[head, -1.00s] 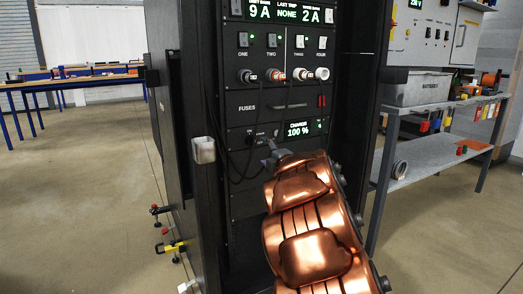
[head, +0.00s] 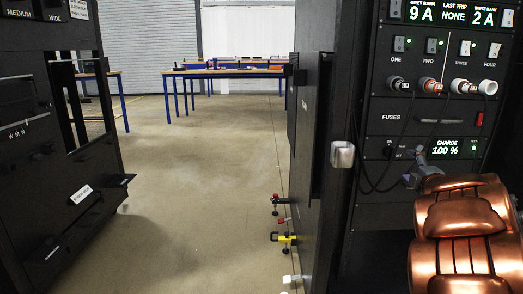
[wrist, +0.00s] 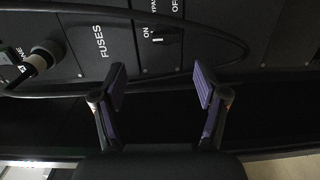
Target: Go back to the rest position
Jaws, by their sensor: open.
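My gripper (wrist: 160,90) is open and empty in the wrist view, its two purple-padded fingers apart. Beyond it is the black rack front with the FUSES label and a small ON switch (wrist: 164,37). In the head view my copper-coloured arm reaches up at the lower right. My gripper is small there, beside the CHARGE panel (head: 446,150), which reads 100 %. A black cable loops across the rack front in the wrist view, past the fingers, with a plug (wrist: 42,60) at the left. I cannot tell how far the fingers are from the panel.
The rack's upper row holds switches and plugged sockets ONE to FOUR (head: 432,86). A second dark rack (head: 60,150) stands at the left. Open floor (head: 190,190) lies between, with blue-legged tables (head: 225,72) behind. Small red and yellow-handled clamps (head: 283,237) jut out low beside the near rack.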

